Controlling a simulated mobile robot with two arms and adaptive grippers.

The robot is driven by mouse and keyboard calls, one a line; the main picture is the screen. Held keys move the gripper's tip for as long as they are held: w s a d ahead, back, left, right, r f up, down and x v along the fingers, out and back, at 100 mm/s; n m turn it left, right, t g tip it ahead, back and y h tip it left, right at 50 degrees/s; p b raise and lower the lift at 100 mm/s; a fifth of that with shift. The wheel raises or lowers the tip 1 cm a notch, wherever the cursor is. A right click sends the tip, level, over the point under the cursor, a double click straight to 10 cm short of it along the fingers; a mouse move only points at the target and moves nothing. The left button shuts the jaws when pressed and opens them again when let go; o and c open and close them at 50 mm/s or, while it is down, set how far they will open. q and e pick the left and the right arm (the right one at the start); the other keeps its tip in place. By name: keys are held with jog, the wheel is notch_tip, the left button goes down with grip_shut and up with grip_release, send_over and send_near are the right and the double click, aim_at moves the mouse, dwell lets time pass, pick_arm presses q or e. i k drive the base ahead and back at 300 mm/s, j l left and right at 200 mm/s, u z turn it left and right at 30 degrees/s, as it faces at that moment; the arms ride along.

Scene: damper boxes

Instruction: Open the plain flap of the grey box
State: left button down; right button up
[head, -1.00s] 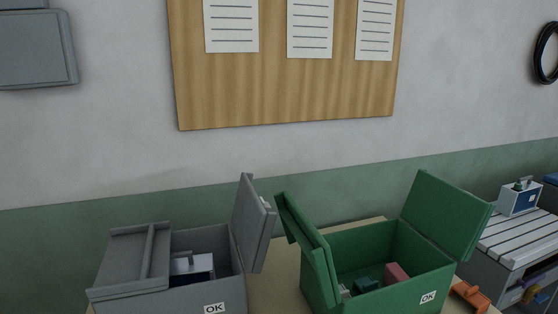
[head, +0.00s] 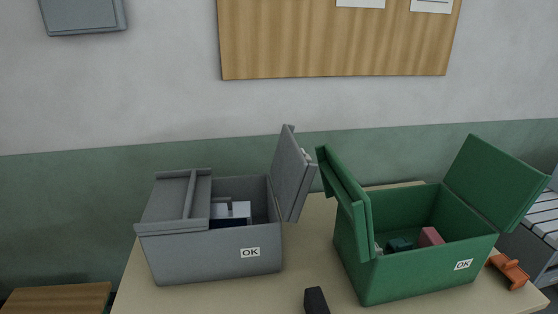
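The grey box (head: 208,262) stands on the table left of centre in the head view, with an OK label on its front. Its left flap (head: 163,202) lies shut over the left part of the opening and carries a raised bar. Its right flap (head: 291,175) stands up, open, with a small light part at its far edge. A white and dark item (head: 230,214) shows inside. Neither of my grippers can be made out in the head view.
A green box (head: 410,279) with both flaps up stands right of the grey box, small items inside. An orange part (head: 509,270) lies right of it. A dark block (head: 316,301), cut off by the bottom edge, is unclear. Bare table (head: 310,250) shows between the boxes.

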aim_at(179, 201)
jog(key=i+l+u, duration=0.1)
jog(key=u, duration=0.25)
jog(key=l+u, duration=0.65)
jog(key=i+j, duration=0.05)
jog(key=j, duration=0.05)
